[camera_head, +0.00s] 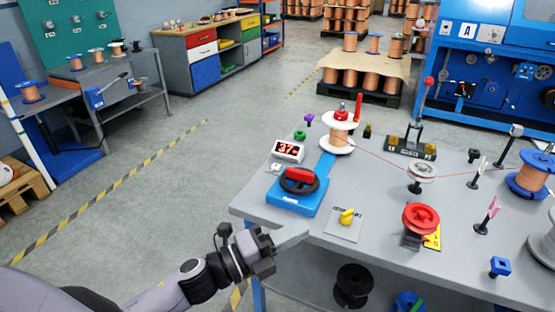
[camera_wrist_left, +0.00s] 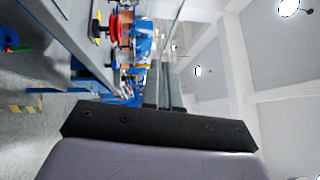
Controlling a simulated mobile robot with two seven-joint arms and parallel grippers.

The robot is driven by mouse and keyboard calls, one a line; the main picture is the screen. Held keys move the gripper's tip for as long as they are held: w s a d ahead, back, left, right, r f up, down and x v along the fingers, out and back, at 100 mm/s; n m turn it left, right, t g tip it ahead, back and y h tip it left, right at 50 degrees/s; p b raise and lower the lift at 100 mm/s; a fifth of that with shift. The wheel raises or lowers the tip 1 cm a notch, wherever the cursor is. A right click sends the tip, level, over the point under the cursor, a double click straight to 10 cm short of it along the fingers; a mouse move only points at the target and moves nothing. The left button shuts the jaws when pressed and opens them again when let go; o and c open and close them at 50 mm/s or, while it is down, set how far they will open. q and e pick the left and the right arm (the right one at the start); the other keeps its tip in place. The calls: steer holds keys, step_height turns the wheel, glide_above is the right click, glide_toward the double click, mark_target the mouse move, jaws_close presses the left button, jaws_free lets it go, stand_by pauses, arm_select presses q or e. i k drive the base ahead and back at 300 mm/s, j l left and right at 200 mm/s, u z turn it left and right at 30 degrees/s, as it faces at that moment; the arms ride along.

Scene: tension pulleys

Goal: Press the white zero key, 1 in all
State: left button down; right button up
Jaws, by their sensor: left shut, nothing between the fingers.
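A small white key (camera_head: 275,168) sits on the grey table just below the white display box (camera_head: 288,150), which shows red digits. I cannot read a zero on the key at this size. My left gripper (camera_head: 300,236) is shut and empty at the table's near left edge, below and to the right of the key and well apart from it. In the left wrist view my left gripper's fingers (camera_wrist_left: 164,84) lie together, with nothing between them. The key cannot be made out in that view. My right gripper is not in view.
A blue base with a black ring and red handle (camera_head: 299,180) stands between my left gripper and the key. A yellow knob (camera_head: 347,217) on a plate, a red pulley (camera_head: 420,219) and a copper spool (camera_head: 338,132) with its wire stand on the table (camera_head: 377,185).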

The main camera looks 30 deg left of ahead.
mark_target(275, 166)
steer(key=i+j, duration=0.75)
steer(key=i, duration=0.2)
steer(key=l+z, duration=0.05)
